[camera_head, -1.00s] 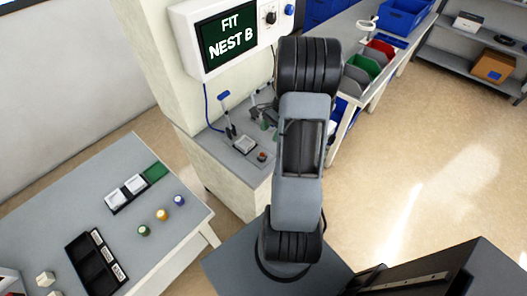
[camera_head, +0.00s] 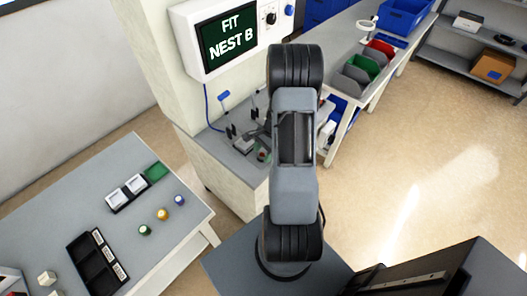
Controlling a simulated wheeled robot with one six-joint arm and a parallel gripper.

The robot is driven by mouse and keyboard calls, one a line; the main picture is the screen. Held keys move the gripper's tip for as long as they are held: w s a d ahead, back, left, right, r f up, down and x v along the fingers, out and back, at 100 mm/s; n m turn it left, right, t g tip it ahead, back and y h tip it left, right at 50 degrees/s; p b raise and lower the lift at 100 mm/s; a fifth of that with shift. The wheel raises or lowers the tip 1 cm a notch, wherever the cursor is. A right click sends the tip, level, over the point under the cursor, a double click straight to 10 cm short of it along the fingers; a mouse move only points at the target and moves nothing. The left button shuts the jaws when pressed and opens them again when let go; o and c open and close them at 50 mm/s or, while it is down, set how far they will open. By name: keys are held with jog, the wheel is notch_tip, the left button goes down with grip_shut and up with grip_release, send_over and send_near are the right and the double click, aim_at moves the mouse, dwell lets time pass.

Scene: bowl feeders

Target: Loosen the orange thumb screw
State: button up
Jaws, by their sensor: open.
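I cannot clearly make out an orange thumb screw. A small reddish part (camera_head: 263,155) shows at the right front of the fixture on the grey bench (camera_head: 216,152), too small to identify. A blue-handled lever (camera_head: 224,96) stands at the fixture's back left. My gripper (camera_head: 243,141) is small and dark, partly behind my arm, over the fixture; it appears open and empty. Whether it touches the fixture cannot be told.
A screen (camera_head: 229,41) reading "FIT NEST B" hangs above the bench. The left table (camera_head: 60,200) holds a black tray (camera_head: 84,262), white blocks and green, yellow and purple round pieces. Bins line the bench at the back right.

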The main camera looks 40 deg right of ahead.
jog(key=shift+c, duration=0.3)
jog(key=c, duration=0.9)
jog(key=shift+o, duration=0.2)
jog(key=n, duration=0.2)
jog(key=n+g+b, duration=0.1)
jog(key=n, duration=0.1)
jog(key=shift+w+g, duration=0.15)
jog(key=shift+g, duration=0.15)
jog(key=n, duration=0.2)
jog(key=n+g+h+b, duration=0.1)
jog(key=n, duration=0.1)
jog(key=shift+w+a+n, duration=0.1)
jog(key=shift+w+n, duration=0.05)
jog(key=shift+n, duration=0.15)
jog(key=n, duration=0.2)
jog(key=n+g+h, duration=0.1)
jog(key=n, duration=0.1)
jog(key=shift+a+h, duration=0.1)
jog(key=shift+h, duration=0.2)
jog(key=shift+a+n+g+h+b, duration=0.1)
jog(key=shift+n+g+h+b, duration=0.4)
jog(key=shift+n, duration=1.2)
